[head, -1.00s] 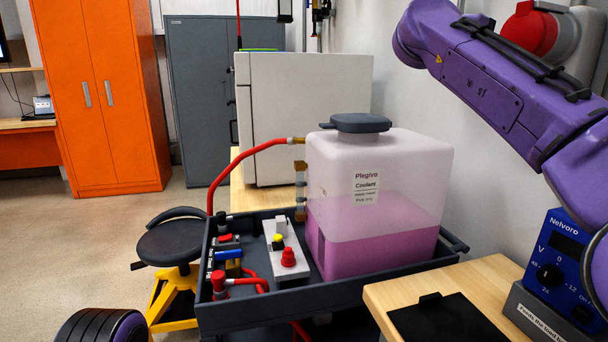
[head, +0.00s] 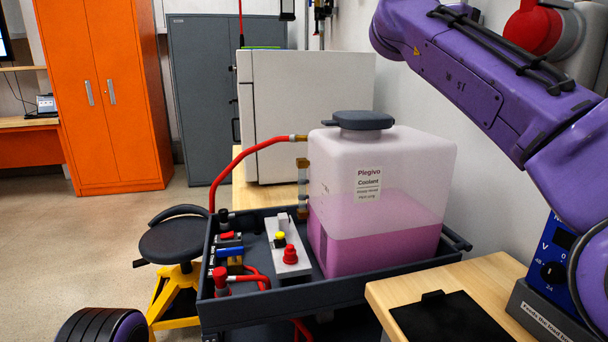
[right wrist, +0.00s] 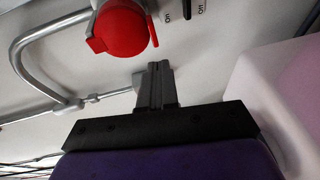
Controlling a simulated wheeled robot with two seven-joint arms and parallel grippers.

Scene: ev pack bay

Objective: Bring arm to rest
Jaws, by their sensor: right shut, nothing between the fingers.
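My right arm (head: 480,85) is purple and reaches in from the right of the head view, raised in front of the wall; its gripper is outside that view. In the right wrist view my right gripper (right wrist: 154,80) is shut with nothing between its fingers. It is below a red rotary switch (right wrist: 122,28) on the wall, apart from it in the picture. My left gripper is not in view.
A coolant tank (head: 380,185) with pink liquid stands on a dark cart (head: 290,303), beside a red hose and a valve block. A wooden bench (head: 395,290) with a black pad (head: 450,320) and a blue meter (head: 560,260) is at lower right. Open floor lies left, around a stool (head: 182,240).

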